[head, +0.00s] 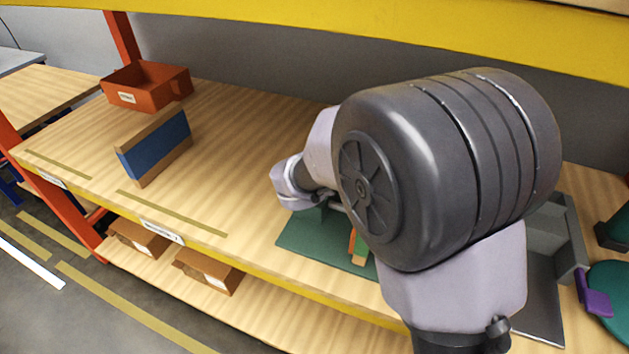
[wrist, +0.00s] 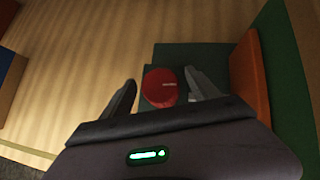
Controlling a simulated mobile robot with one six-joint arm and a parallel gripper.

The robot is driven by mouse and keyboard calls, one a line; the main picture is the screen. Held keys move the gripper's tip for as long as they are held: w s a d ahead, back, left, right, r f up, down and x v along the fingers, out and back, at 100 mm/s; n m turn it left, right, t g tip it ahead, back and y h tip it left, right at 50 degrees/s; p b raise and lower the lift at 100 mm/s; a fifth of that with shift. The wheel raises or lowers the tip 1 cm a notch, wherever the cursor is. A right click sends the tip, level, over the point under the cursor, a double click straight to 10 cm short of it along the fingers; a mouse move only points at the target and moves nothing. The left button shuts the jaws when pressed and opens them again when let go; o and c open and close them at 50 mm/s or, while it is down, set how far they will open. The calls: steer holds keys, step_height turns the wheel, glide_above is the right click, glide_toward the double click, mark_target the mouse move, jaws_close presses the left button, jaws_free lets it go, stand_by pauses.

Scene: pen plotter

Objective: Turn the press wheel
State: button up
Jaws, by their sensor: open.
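In the head view my arm hides the red piece and the gripper's fingers; the green base (head: 305,240) shows below my wrist. A green round part (head: 612,290) with a purple piece (head: 594,295) is at the right edge. I cannot tell which part is the press wheel.
An orange bin (head: 147,88) and a blue-and-brown block (head: 155,148) stand on the wooden shelf (head: 225,135) at left. A grey open tray (head: 545,275) is right of my arm. A yellow beam (head: 400,38) crosses above. The shelf between block and base is clear.

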steer(key=shift+c, duration=0.4)
steer(key=c, duration=1.3)
steer(key=shift+p, duration=0.4)
